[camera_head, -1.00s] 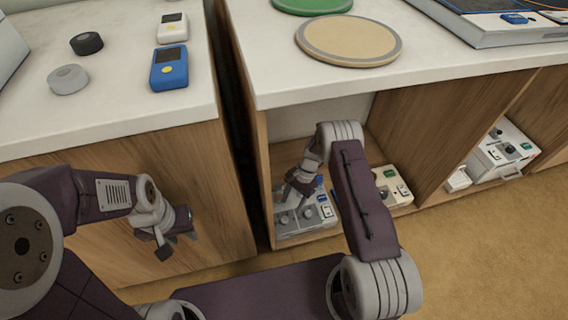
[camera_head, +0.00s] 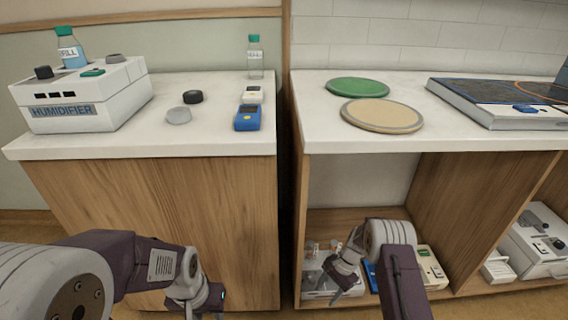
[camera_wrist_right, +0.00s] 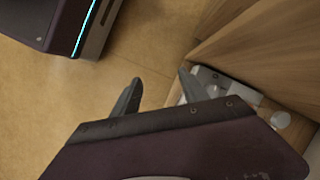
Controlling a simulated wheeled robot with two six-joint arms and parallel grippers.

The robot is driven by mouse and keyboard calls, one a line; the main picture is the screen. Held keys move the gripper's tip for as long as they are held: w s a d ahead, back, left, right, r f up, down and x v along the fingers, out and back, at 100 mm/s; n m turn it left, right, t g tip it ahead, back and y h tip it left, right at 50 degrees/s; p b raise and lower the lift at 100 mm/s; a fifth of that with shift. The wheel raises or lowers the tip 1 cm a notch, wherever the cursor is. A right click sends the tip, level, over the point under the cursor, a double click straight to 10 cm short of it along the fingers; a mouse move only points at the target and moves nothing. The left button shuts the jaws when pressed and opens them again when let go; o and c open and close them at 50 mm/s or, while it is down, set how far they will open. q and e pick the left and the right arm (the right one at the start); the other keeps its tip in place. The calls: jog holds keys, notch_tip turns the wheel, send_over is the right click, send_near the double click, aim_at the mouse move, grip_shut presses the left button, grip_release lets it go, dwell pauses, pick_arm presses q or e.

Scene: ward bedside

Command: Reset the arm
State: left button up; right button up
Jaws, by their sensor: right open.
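My right gripper (camera_head: 343,288) is in front of the low open shelf of the right cabinet, pointing down. In the right wrist view the same gripper (camera_wrist_right: 158,82) has its two fingers apart with nothing between them. My left gripper (camera_head: 207,306) hangs in front of the left cabinet's wooden front, near the lower edge of the head view. Its fingers are too small and cut off to tell open from shut. Behind my right gripper a grey-white device (camera_head: 318,290) with knobs sits on the low shelf, partly hidden by the gripper.
A beige device (camera_head: 432,268) stands beside it on the shelf. On the left counter are a humidifier (camera_head: 84,98), a blue meter (camera_head: 248,117), and two round caps. Green (camera_head: 357,87) and tan discs (camera_head: 382,115) lie on the right counter. Floor shows below.

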jog(key=w+r+n+t, duration=0.15)
jog(key=w+r, duration=0.35)
jog(key=r, duration=0.6)
jog(key=s+r+n+t+h, duration=0.2)
jog(key=s+r, duration=0.4)
jog(key=r, duration=0.6)
jog(key=s+d+n+h, duration=0.25)
jog(key=s+n, duration=0.35)
jog(key=s, duration=1.1)
pick_arm(q)
notch_tip(320, 180, up, 38)
jog(key=p, duration=3.8)
jog(key=shift+w, duration=0.45)
pick_arm(e)
notch_tip(320, 180, up, 38)
jog(key=w, duration=0.1)
jog(key=shift+w+d+f+n+y, duration=0.15)
jog(key=shift+d+n+y, duration=0.1)
jog(key=shift+n+y, duration=0.15)
pick_arm(q)
jog(key=shift+f, duration=0.15)
pick_arm(e)
jog(key=shift+f+g, duration=0.1)
jog(key=shift+g, duration=0.15)
